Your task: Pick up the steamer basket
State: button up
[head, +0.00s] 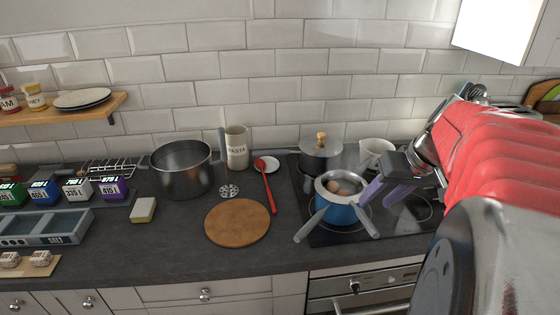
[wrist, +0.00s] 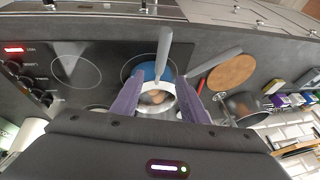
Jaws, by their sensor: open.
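The steamer basket (head: 341,179) looks like a silver-rimmed metal bowl set in the top of a blue pot (head: 340,213) on the hob. Several brownish egg-like items lie inside it. Two grey handles (head: 309,224) stick out toward the front; I cannot tell which belongs to basket or pot. My gripper (head: 380,198), with purple fingers, is open just right of the basket in the head view. In the wrist view the fingers (wrist: 161,82) spread on both sides of the basket (wrist: 154,107). Contact cannot be made out.
A lidded pan (head: 320,157) and a white mug (head: 376,152) stand behind on the black hob (head: 310,236). A round wooden board (head: 237,222), a red spoon (head: 270,192) and a large steel pot (head: 183,170) are to the left. The worktop front of the board is clear.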

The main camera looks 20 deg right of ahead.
aim_at(364, 213)
jog(key=x, duration=0.8)
jog(key=shift+f, duration=0.1)
jog(key=shift+a+f, duration=0.1)
jog(key=shift+x, duration=2.5)
jog(key=shift+s, duration=0.1)
jog(key=shift+c, duration=0.5)
grip_shut()
